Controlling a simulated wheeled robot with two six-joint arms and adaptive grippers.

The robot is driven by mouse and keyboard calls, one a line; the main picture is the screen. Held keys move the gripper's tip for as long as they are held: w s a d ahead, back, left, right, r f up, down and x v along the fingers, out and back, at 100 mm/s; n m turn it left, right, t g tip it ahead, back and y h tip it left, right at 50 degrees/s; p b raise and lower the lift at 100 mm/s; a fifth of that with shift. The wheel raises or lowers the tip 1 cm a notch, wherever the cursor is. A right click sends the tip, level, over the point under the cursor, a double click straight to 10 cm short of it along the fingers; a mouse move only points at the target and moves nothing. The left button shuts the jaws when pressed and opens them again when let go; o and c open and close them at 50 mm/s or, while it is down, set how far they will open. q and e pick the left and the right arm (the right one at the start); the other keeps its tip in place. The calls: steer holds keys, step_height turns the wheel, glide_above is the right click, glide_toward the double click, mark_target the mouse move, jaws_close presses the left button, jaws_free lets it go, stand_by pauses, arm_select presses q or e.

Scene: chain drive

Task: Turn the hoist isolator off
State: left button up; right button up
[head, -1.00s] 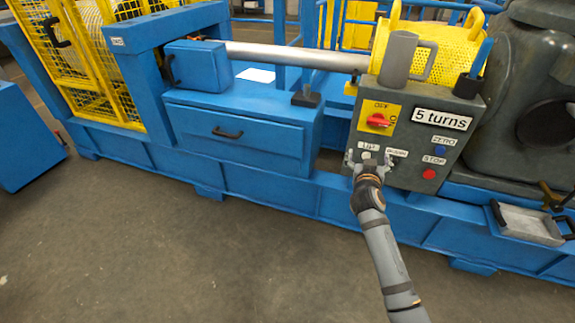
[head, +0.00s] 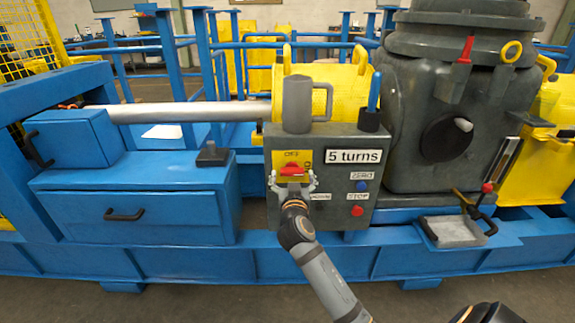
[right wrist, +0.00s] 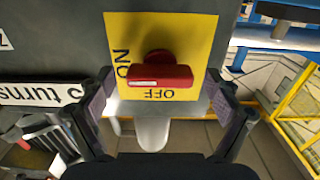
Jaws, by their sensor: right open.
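The hoist isolator is a red handle (head: 291,170) on a yellow plate (head: 279,158) at the upper left of the grey control box. In the right wrist view, which is upside down, the red handle (right wrist: 160,76) lies crosswise, with its white mark toward the ON side. OFF is lettered on another side of the plate (right wrist: 182,30). My right gripper (head: 292,186) is open in front of the isolator. In the right wrist view its fingers (right wrist: 160,92) stand on either side of the handle, apart from it. My left gripper is not in view.
The control box (head: 335,195) also has a "5 turns" sign (head: 353,156), a blue ZERO button (head: 361,186) and a red STOP button (head: 357,211). A grey mug (head: 297,104) and a dark cup with a blue tool (head: 371,115) stand on top. A small tray (head: 455,232) is at the right.

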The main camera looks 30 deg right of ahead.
steer(key=shift+w+d, duration=0.1)
steer(key=shift+w, duration=0.1)
steer(key=shift+s+r, duration=0.2)
steer(key=shift+c, duration=1)
steer(key=c, duration=1)
steer(key=shift+o, duration=0.2)
